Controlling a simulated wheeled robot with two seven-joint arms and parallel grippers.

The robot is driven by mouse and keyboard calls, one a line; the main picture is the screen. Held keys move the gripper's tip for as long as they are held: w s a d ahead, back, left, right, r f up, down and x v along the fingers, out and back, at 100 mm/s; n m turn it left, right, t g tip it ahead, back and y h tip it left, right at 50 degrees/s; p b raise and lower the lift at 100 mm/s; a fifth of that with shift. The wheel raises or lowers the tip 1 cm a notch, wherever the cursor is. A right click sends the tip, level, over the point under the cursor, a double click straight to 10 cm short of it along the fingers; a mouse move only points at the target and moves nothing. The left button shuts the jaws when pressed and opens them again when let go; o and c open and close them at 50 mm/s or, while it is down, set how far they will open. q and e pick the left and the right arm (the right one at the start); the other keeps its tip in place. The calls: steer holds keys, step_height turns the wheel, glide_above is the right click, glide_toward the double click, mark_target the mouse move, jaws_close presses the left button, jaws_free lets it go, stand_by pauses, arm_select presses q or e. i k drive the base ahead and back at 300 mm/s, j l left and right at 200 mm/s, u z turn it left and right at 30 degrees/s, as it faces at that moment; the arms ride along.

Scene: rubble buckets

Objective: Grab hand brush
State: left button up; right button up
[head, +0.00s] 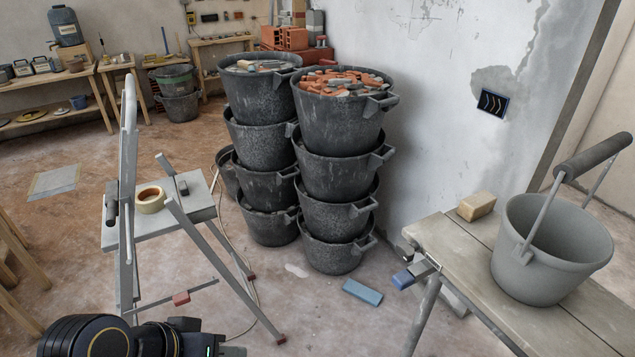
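No hand brush can be told for sure. My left gripper (205,342) is at the bottom edge, in front of the stepladder's foot and apart from the platform. Its fingers are cut off or hidden, so its opening does not show. My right gripper is not in view.
Two stacks of black buckets (342,130) filled with rubble stand mid-floor by the wall. At right, a workbench (455,240) holds a grey bucket (545,262) and a sponge-like block (476,206). A blue block (362,292) lies on the floor. Open floor lies at left.

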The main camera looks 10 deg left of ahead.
mark_target(112, 193)
steer(key=u, duration=1.75)
steer(key=i+j, duration=0.25)
steer(key=j, duration=0.15)
steer(key=i+j, duration=0.3)
steer(key=j, duration=0.15)
steer(key=i+j, duration=1)
steer(key=l, duration=0.3)
steer(key=i+u, duration=0.05)
